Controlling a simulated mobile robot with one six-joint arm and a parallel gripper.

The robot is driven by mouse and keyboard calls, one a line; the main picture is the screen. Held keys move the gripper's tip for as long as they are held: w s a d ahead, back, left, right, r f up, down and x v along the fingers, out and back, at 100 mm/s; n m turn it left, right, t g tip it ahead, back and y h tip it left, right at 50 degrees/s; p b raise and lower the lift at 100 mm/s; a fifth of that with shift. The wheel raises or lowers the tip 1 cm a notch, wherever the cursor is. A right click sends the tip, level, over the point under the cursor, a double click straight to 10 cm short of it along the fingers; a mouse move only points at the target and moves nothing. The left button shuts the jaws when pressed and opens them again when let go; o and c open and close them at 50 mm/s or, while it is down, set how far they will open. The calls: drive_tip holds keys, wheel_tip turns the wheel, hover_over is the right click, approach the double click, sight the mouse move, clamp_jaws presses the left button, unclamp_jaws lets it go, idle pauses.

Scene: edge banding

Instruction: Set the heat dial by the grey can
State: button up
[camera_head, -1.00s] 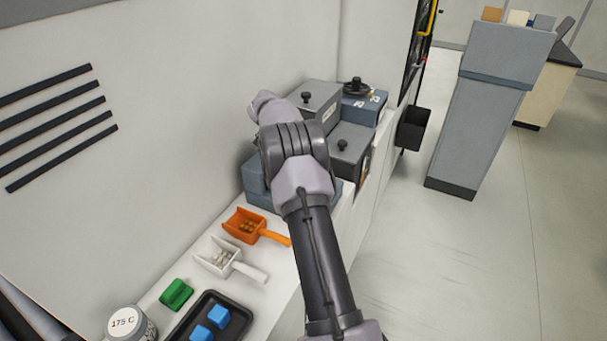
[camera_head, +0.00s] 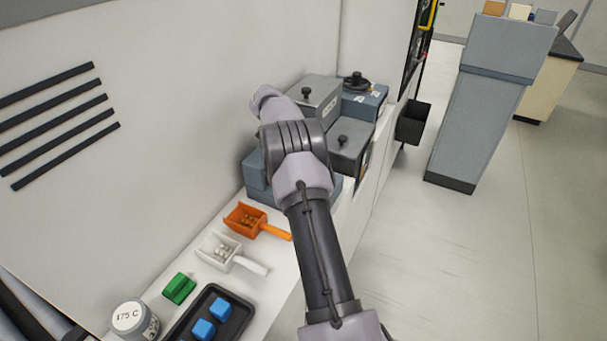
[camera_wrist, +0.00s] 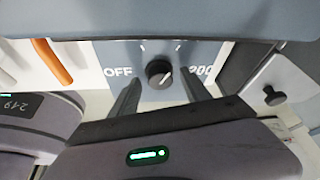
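The grey can (camera_head: 152,326) stands at the bottom left in the head view, with "175 C" on its white lid. The heat dial is a black knob (camera_wrist: 159,74) on a blue-grey panel in the wrist view. "OFF" is printed at its left and a number ending in "00" at its right, the first digit partly covered. A pale pointer mark on the knob seems to lean up and right. My gripper (camera_wrist: 160,84) is open, one finger on each side of the knob, with gaps visible. In the head view my arm hides the gripper and this dial.
An orange scoop (camera_head: 246,219), a white scoop (camera_head: 218,250), a green block (camera_head: 179,288) and a black tray (camera_head: 240,315) with blue blocks lie on the white bench. Grey boxes with black knobs (camera_head: 342,139) stand behind my arm. Open floor lies to the right.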

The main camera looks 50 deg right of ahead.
drive_tip(key=p+v, duration=0.6)
drive_tip(key=v, duration=0.6)
drive_tip(key=shift+s, duration=0.2)
